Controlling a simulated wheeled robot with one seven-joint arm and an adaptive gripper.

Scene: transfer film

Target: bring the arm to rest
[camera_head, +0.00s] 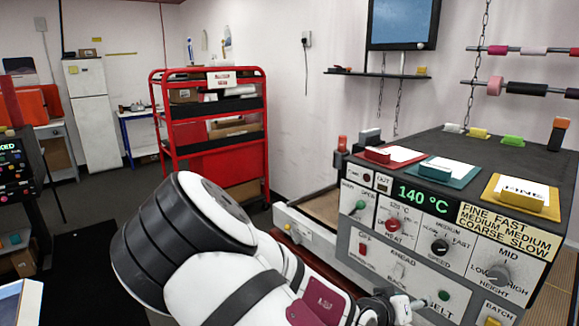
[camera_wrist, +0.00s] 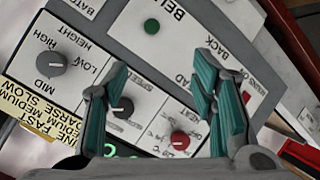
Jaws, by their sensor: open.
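My white and black arm crosses the lower middle of the head view, in front of the grey control panel (camera_head: 405,240). My gripper (camera_wrist: 160,85) shows in the wrist view with its two teal-padded fingers apart and nothing between them. Behind the fingers is the panel face, with the speed knob (camera_wrist: 122,107) partly hidden by the left finger and the red heat knob (camera_wrist: 180,140) near the right finger. The height knob (camera_wrist: 50,64) and green belt button (camera_wrist: 152,26) are clear of the fingers. I cannot tell the exact gap between fingertips and panel.
The machine top carries red, teal (camera_head: 449,170) and yellow (camera_head: 524,197) blocks on cards. The display (camera_head: 425,196) reads 140 °C. A red shelf cart (camera_head: 210,150) stands behind my arm. A dark console (camera_head: 20,185) is at left. Open floor (camera_head: 85,200) lies between.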

